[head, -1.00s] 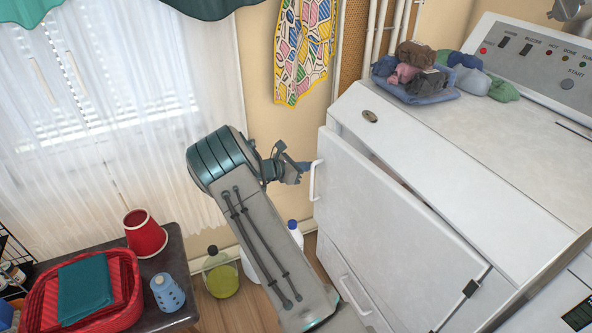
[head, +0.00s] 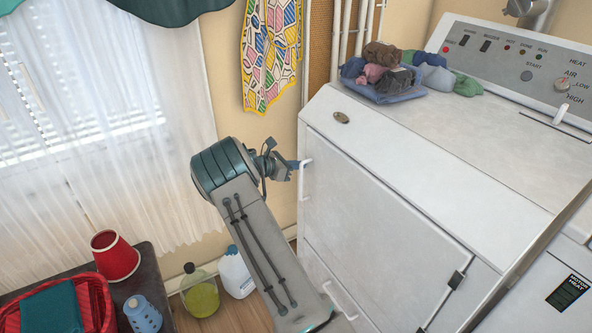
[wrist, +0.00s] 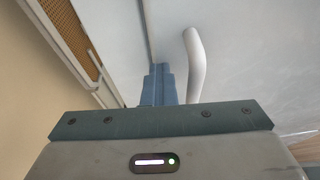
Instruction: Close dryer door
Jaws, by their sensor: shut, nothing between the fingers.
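The white dryer door (head: 385,205) sits flush in the front of the dryer (head: 460,150), with no gap showing along its top edge. Its white handle (head: 304,180) is near the door's left edge and also shows in the wrist view (wrist: 195,62). My gripper (head: 298,164) is at the upper end of the handle, close to the door's left edge. In the wrist view its blue fingers (wrist: 158,85) are together with nothing between them, left of the handle. Whether the fingertips touch the door cannot be told.
Folded clothes (head: 390,75) lie on the dryer top. A side table with a red basket (head: 95,290), a red cup (head: 115,255) and a blue bottle (head: 142,314) stands lower left. Jugs (head: 200,292) stand on the floor near my arm. A curtained window is at left.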

